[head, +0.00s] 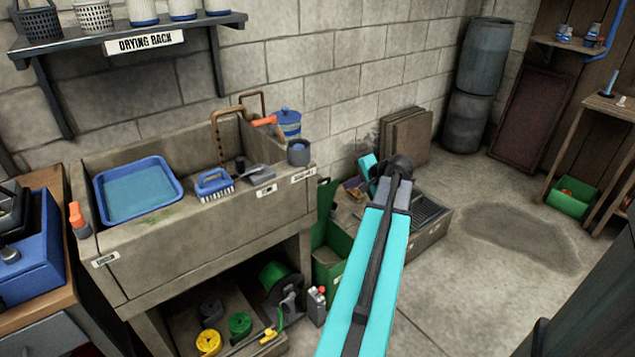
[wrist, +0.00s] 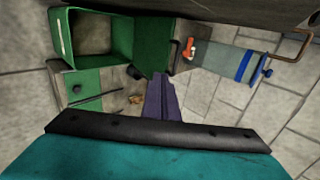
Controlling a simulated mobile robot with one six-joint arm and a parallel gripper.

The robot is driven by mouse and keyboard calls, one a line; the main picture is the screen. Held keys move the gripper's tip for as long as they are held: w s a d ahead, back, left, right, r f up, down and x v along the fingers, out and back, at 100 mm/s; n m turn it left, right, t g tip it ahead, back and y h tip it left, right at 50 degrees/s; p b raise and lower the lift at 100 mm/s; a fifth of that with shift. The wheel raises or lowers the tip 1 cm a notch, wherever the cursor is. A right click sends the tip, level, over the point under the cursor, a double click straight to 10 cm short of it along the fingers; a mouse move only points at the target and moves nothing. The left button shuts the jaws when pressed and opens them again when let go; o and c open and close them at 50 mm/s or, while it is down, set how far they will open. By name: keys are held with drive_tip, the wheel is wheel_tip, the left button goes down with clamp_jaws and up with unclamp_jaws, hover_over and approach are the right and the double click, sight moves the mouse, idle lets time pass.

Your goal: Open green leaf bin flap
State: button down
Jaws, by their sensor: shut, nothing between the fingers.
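The green leaf bin (head: 330,272) stands on the floor to the right of the sink bench, partly hidden by my arm. Its top is open, and I see into it in the wrist view (wrist: 62,35). A green panel, which looks like its flap (head: 326,204), stands up at the bin's edge. In the wrist view the flap (wrist: 153,45) spreads to the right of the opening. My gripper (wrist: 160,82) is shut and empty, with its dark purple fingers pointing towards the flap's lower edge. I cannot tell whether they touch it. In the head view my arm mostly hides the fingers.
A concrete sink (head: 190,240) holds a blue tub (head: 138,212) and a brush (head: 214,184). Hose reels and a red-capped bottle (head: 316,306) sit below. A low block with a grate (head: 428,212) lies right of my arm.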

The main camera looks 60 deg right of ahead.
drive_tip(key=shift+w, duration=0.2)
drive_tip(key=b, duration=0.2)
approach(328, 183)
drive_tip(key=w+a+f, duration=0.2)
drive_tip(key=w+a, duration=0.1)
drive_tip(key=shift+w+d+f, duration=0.1)
drive_tip(key=shift+w, duration=0.45)
idle(0.5)
